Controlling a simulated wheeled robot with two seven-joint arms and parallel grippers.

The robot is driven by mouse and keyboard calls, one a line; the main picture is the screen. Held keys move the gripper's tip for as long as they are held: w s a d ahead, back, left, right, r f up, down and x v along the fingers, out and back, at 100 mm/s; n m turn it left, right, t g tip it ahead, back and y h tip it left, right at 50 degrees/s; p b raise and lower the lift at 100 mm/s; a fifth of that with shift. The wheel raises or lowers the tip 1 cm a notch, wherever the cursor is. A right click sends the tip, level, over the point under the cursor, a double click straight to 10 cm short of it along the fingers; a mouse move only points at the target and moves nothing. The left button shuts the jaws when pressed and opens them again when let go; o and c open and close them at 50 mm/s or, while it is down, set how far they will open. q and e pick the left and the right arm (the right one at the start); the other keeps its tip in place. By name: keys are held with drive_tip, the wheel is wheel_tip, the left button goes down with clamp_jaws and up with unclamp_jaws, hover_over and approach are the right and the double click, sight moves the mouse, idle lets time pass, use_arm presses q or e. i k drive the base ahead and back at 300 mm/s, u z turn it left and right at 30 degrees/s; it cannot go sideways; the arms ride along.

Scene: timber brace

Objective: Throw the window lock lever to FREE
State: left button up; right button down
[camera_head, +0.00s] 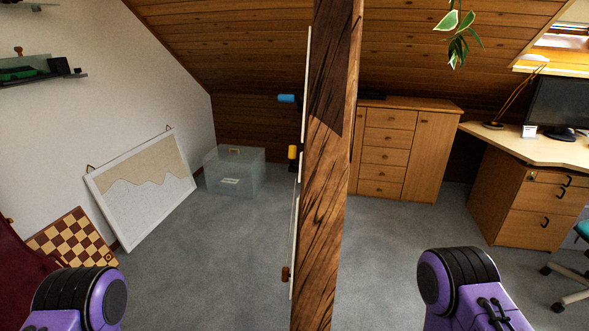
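A thin white panel (295,240) is seen nearly edge-on along the left side of the upright timber post (328,190). Three coloured parts stick out to the left from it: a blue one (287,98) near the top, a yellow one (292,152) below it, and a reddish-brown one (285,274) low down. I cannot tell which of them, if any, is the window lock lever, and no FREE marking is readable. My purple arm links show at the bottom left and bottom right; neither gripper is in view.
A translucent box (234,172), a framed board (142,190) and a chessboard (72,238) stand at left. A wooden cabinet (408,150) stands behind the post, and a desk (530,190) with a monitor (562,104) at right. Grey carpet (215,255) is clear left of the post.

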sight(292, 156)
drive_tip(key=u, duration=0.85)
drive_tip(key=i, duration=0.85)
drive_tip(key=z, duration=0.3)
